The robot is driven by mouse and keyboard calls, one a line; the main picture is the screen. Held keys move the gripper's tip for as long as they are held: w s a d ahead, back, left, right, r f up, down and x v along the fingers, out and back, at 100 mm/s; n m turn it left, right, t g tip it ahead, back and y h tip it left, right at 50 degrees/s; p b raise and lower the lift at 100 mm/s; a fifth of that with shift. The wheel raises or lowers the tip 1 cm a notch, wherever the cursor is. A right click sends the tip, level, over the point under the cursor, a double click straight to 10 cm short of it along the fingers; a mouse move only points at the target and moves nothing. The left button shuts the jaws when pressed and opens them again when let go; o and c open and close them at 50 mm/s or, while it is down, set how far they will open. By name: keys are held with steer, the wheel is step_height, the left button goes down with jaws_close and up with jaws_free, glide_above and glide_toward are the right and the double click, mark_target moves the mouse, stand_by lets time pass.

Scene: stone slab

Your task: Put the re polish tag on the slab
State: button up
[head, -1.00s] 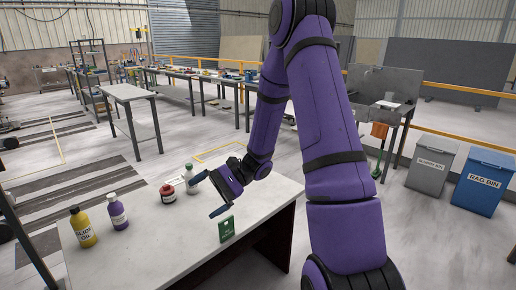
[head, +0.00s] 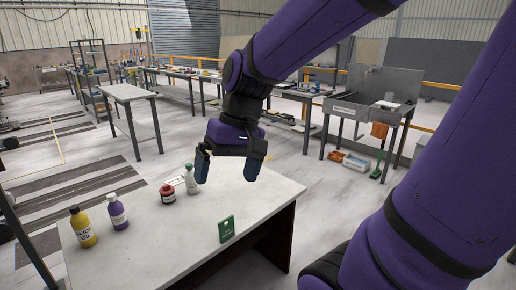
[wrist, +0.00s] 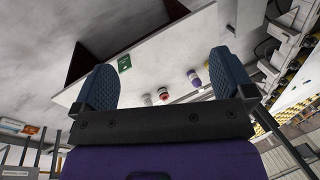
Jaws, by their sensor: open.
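A small green tag (head: 227,229) with white print too small to read stands upright near the front right edge of a pale stone-topped table (head: 165,245). I cannot tell whether this top is the slab. My gripper (head: 227,172) is open and empty, with its fingers pointing down. It is raised above the table, and in the head view it appears above the tag and apart from it. In the wrist view the green tag (wrist: 124,63) shows beside the left finger, and the space between the fingers (wrist: 166,82) holds nothing.
On the table stand a yellow bottle (head: 82,228), a purple bottle (head: 117,212), a red jar (head: 168,194) and a white bottle with a green cap (head: 191,180). A small pale card (head: 175,181) lies behind the jar. The tabletop around the tag is bare.

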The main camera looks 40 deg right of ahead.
steer(key=s+d+r+n+t+h, duration=0.2)
steer(key=s+r+t+h, duration=0.1)
steer(key=s+r+t, duration=0.25)
steer(key=n+t, duration=0.2)
steer(key=t, duration=0.4)
glide_above(224, 221)
steer(key=s, duration=0.3)
step_height(224, 221, down, 32)
steer(key=f, duration=0.1)
steer(key=s+d+f+m+t, duration=0.1)
steer(key=s+f+t, duration=0.3)
steer(key=f, duration=0.9)
steer(key=shift+g, duration=0.75)
steer(key=x, duration=0.4)
steer(key=shift+w+d, duration=0.15)
steer(key=shift+f+x, duration=0.2)
steer(key=shift+x, duration=1.15)
steer(key=shift+f+x, duration=0.15)
steer(key=shift+x, duration=1.2)
steer(key=c, duration=0.9)
